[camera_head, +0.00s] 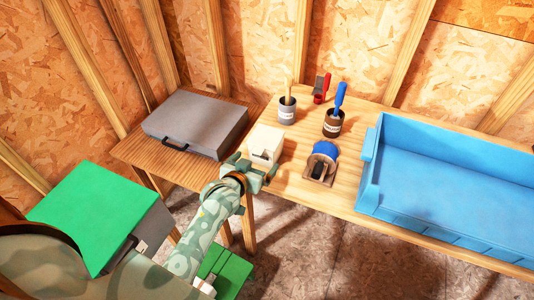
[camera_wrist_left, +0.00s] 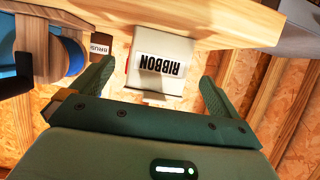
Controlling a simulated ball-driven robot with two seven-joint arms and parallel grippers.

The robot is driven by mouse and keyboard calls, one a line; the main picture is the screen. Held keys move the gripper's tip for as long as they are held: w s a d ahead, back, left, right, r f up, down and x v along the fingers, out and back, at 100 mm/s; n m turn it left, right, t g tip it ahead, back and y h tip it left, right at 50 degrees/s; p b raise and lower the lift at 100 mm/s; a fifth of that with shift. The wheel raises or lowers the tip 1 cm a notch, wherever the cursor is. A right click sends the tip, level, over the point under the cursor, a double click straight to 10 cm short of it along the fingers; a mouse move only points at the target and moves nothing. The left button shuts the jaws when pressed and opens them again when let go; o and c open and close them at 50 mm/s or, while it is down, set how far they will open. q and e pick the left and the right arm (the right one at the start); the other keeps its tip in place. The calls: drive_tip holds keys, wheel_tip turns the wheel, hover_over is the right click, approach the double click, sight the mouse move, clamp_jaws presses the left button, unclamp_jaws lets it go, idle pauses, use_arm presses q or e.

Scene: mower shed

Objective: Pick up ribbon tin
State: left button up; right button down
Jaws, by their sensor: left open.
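The ribbon tin (camera_head: 265,143) is a cream box on the light wooden table, near its left end. In the left wrist view the ribbon tin (camera_wrist_left: 157,68) shows its white label reading RIBBON, upside down. My left gripper (camera_head: 254,174) is at the near side of the tin, its jaws pointing towards it. In the left wrist view my left gripper (camera_wrist_left: 154,85) is open, with one green finger on each side of the tin's near part. I cannot tell whether either finger touches it. My right gripper is not in view.
A tape dispenser with a blue roll (camera_head: 325,151) stands right of the tin. A blue bin (camera_head: 450,185) fills the right. A grey case (camera_head: 197,124) lies left.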

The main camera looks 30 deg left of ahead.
sight(268, 159)
use_arm(q)
drive_tip(key=b+x, duration=0.2)
drive_tip(key=x, duration=0.4)
drive_tip(key=shift+r, duration=0.2)
drive_tip(key=c, duration=1.8)
drive_tip(key=shift+c, duration=0.7)
drive_tip(key=shift+r, duration=0.15)
